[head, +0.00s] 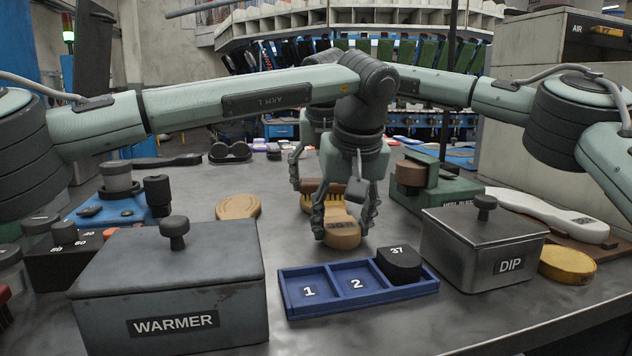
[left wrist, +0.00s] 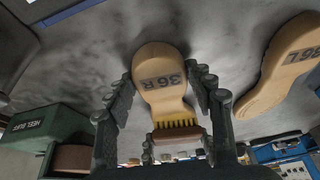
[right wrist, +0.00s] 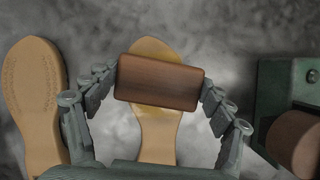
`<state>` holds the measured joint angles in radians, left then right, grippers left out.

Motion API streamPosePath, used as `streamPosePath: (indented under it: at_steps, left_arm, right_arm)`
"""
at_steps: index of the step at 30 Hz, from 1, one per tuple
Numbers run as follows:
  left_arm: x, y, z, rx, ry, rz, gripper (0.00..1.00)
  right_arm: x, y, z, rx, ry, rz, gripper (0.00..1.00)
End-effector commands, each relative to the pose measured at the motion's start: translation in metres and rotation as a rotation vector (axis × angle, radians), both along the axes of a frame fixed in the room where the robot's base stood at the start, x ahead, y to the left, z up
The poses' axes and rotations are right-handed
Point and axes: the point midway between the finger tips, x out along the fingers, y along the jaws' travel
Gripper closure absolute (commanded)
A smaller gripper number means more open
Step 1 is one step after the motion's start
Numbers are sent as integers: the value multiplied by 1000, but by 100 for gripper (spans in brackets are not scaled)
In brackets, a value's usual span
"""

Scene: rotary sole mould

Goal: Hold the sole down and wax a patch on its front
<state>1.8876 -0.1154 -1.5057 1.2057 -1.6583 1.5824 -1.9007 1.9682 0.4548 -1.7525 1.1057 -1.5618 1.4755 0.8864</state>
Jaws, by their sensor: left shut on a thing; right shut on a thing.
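The tan sole marked 36 R (head: 341,236) lies flat on the metal bench, and its heel also shows in the left wrist view (left wrist: 158,62). My left gripper (head: 344,226) is shut around the heel, with a finger on each side. My right gripper (right wrist: 160,86), partly hidden behind the left arm in the head view, is shut on a wooden-backed brush (right wrist: 158,82). The brush lies crosswise over the front of the sole, and its yellowish bristles (left wrist: 177,131) appear to touch it. A yellowish sheen shows on the sole around the brush.
The 36 L sole (head: 238,206) lies to the left. A blue tray (head: 300,312) with a black block marked 37 (head: 398,263), a WARMER box (head: 170,285) and a DIP box (head: 478,248) stand in front.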

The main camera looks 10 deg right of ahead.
Motion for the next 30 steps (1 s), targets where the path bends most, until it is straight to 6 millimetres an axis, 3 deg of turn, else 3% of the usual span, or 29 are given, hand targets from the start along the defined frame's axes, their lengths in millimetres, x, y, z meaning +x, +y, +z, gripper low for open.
streamPosePath:
  at_steps: [15,20,30]
  left_arm:
    - [1,1,0,0,-1,2,80]
    - [0,0,0,0,-1,2,80]
    - [0,0,0,0,-1,0,80]
  right_arm:
    - [-3,-35,0,0,2,0,42]
    - [-2,-33,-2,-1,0,0,42]
    - [-1,-5,-1,0,2,3,42]
